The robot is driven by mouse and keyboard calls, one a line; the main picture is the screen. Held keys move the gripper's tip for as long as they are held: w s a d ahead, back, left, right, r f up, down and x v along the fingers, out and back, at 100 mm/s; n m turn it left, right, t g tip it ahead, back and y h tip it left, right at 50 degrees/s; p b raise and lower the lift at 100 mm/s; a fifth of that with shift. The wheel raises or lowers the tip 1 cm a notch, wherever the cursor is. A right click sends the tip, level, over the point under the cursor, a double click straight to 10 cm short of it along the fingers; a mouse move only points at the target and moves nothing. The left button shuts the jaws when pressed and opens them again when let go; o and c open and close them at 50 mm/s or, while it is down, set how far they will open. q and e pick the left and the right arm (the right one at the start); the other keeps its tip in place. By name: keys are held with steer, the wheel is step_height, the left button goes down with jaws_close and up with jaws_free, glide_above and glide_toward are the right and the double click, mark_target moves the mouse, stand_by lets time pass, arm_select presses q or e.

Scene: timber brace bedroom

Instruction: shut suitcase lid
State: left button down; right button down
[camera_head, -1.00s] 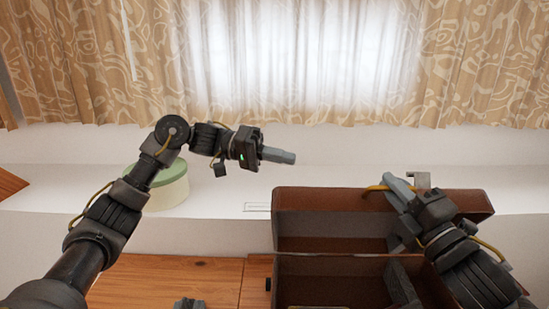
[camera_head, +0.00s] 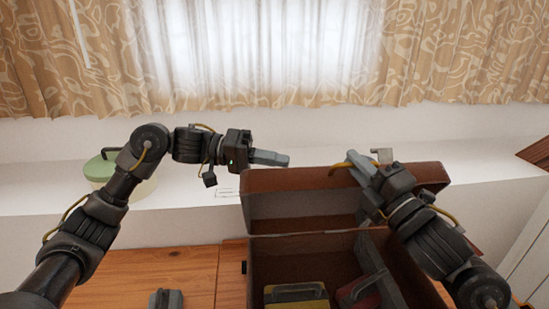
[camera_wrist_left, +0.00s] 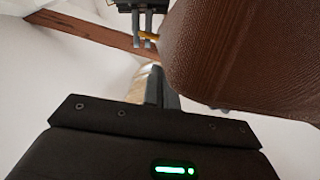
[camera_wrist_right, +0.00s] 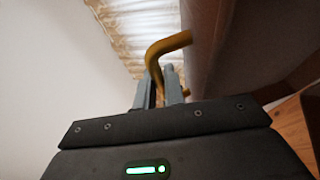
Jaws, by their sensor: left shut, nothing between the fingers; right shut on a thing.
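The brown suitcase (camera_head: 255,268) stands open with its lid (camera_head: 288,181) raised at the back. The lid's brown surface also fills the upper right of the left wrist view (camera_wrist_left: 250,60). My right gripper (camera_head: 358,167) is shut on the lid's brass-coloured handle (camera_head: 340,168), at the lid's top edge. The handle's bent bar shows between the fingertips in the right wrist view (camera_wrist_right: 165,45). My left gripper (camera_head: 284,159) is shut and empty, by the left part of the lid's top edge. Whether it touches the lid I cannot tell.
A yellow case (camera_head: 296,292) and a red case (camera_head: 358,290) lie inside the suitcase. A grey object (camera_head: 166,299) is on the wooden surface (camera_head: 195,268) to the left. A round green-lidded box (camera_head: 101,168) stands on the white ledge (camera_head: 200,205). Curtains hang behind.

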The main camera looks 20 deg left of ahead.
arm_select(q)
steer(key=shift+s+d+f+m, duration=0.2)
steer(key=shift+s+d+f, duration=0.1)
steer(key=shift+s, duration=0.2)
steer(key=shift+s+d+f+m, duration=0.15)
steer(key=shift+s+d+m, duration=0.1)
steer(key=shift+s, duration=0.25)
arm_select(e)
steer(key=shift+w+d, duration=0.1)
steer(key=shift+w, duration=0.1)
arm_select(q)
steer(key=shift+a, duration=0.1)
arm_select(e)
steer(key=c, duration=1.8)
jaws_free()
arm_select(q)
steer(key=shift+w+r, duration=0.1)
arm_select(e)
steer(key=shift+s, duration=0.1)
